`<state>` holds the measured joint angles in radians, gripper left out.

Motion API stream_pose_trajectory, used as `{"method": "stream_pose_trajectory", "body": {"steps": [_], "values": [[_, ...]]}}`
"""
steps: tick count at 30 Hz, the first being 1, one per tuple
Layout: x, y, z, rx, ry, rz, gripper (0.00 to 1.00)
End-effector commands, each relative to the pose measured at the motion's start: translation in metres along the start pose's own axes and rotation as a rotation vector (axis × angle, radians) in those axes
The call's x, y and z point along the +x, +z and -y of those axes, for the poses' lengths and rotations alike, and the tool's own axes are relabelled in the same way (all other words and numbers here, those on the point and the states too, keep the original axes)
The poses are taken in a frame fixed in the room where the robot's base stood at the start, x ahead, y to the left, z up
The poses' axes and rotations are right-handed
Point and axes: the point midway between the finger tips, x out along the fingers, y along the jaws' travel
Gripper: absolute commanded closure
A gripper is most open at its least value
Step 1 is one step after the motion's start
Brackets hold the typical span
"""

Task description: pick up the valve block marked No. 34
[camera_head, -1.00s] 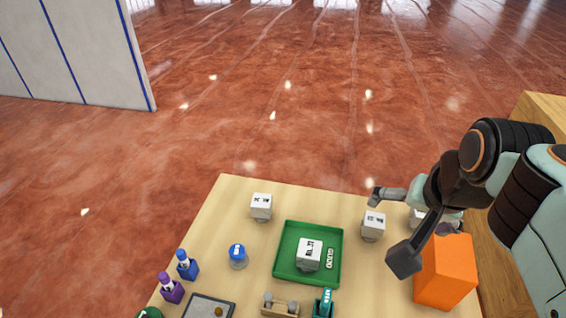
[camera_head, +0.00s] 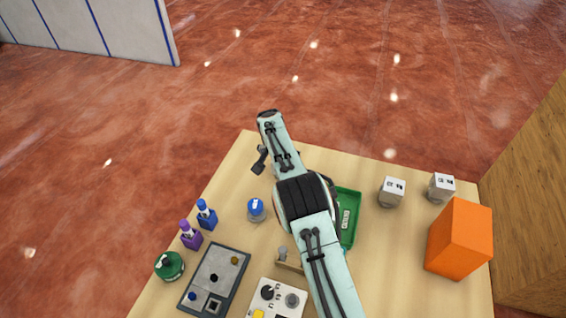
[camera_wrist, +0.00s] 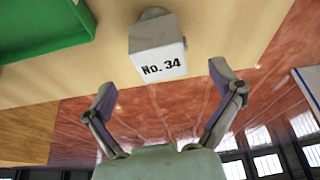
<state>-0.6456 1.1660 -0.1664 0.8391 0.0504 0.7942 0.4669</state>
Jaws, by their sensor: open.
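The valve block marked No. 34 (camera_wrist: 158,46) is a white cube with black lettering on a grey round part. In the wrist view it stands near the table's far edge, at the top middle, with its label facing me. My gripper (camera_wrist: 165,88) is open and empty. Its two fingers are spread either side of the block's line, with the block just beyond the fingertips. In the head view my gripper (camera_head: 262,160) is over the far left part of the table, and my arm hides the block.
A green tray (camera_head: 352,203) lies right of my arm, its contents mostly hidden. Two more white blocks (camera_head: 392,191) (camera_head: 441,187) and an orange box (camera_head: 459,238) stand at right. A blue-topped round part (camera_head: 256,209), bottles (camera_head: 206,215) and a grey panel (camera_head: 232,285) are at left.

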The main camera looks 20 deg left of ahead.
Motion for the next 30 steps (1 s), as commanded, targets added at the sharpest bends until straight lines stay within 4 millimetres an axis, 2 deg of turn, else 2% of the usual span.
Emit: {"method": "stream_pose_trajectory", "body": {"steps": [4,9,21,23,28,30], "values": [[0.028,0.001,-0.002,0.001,0.002,0.002,0.09],[0.046,0.000,-0.002,0.001,0.001,0.001,0.09],[0.052,0.000,-0.002,0.002,0.001,0.001,0.09],[0.052,0.000,-0.002,0.002,0.001,0.001,0.24],[0.053,0.000,-0.002,0.002,0.001,0.001,0.78],[0.053,0.000,-0.002,0.002,0.001,0.002,0.80]]}}
